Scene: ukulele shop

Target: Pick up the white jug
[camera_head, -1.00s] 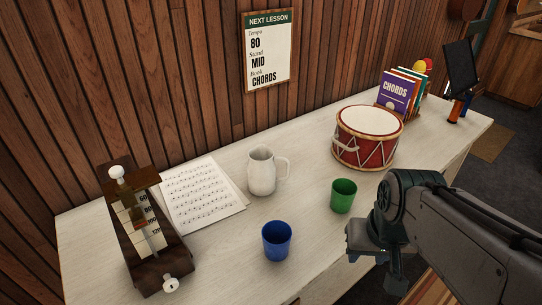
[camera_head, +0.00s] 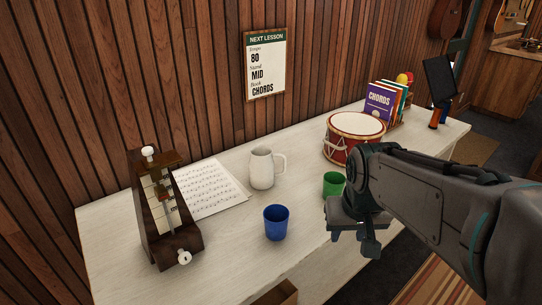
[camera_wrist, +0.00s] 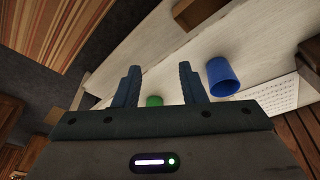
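The white jug (camera_head: 262,169) stands upright on the pale table, its handle to the right, in the head view. I cannot make it out in the wrist view. My gripper (camera_wrist: 158,84) is open and empty in the wrist view, its two fingers well apart. In the head view my gripper hangs over the table's front edge, right of and nearer than the jug, clear of it. A blue cup (camera_head: 276,222) stands in front of the jug. A green cup (camera_head: 333,184), partly hidden by my arm, stands to its right.
Sheet music (camera_head: 207,188) lies left of the jug, beside a dark metronome (camera_head: 162,215). A red drum (camera_head: 351,136) stands to the right, with upright books (camera_head: 383,103) behind it. The wooden wall (camera_head: 200,90) bounds the table's back. Bare tabletop lies between jug and cups.

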